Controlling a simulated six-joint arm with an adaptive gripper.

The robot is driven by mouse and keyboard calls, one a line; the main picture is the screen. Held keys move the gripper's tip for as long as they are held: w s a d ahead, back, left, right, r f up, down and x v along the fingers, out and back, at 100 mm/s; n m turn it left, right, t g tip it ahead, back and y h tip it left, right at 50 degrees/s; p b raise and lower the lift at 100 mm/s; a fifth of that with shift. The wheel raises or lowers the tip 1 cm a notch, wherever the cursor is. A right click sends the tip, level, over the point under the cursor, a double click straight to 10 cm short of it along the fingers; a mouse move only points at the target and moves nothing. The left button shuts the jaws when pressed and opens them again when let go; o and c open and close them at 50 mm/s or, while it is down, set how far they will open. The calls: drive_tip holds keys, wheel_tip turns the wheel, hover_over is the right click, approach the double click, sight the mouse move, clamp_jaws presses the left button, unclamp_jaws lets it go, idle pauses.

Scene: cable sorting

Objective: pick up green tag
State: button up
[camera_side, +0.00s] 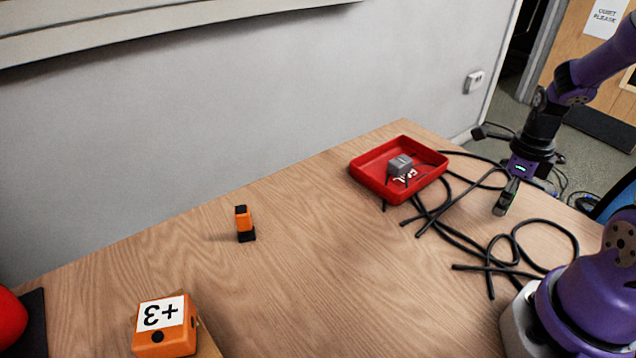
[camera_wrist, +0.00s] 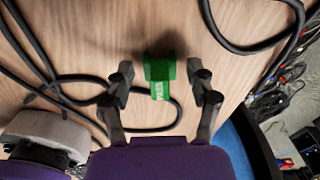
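The green tag (camera_wrist: 160,72) shows in the wrist view, just beyond and between my fingertips. It has a small white label on its lower part. My gripper (camera_wrist: 162,85) is open, with one finger to each side of the tag and a visible gap on both sides. In the side view my gripper (camera_side: 508,195) points down over the right part of the table, among the black cables. There the tag is mostly hidden by the fingers, with only a hint of green beside them.
Black cables (camera_side: 455,235) lie looped around my gripper. A red tray (camera_side: 372,182) holding a grey block (camera_side: 400,164) stands left of it. An orange and black piece (camera_side: 243,222) stands mid-table, and an orange box (camera_side: 165,335) is at the front left. The table's middle is mostly clear.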

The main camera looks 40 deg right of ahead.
drive_tip(key=c, duration=0.5)
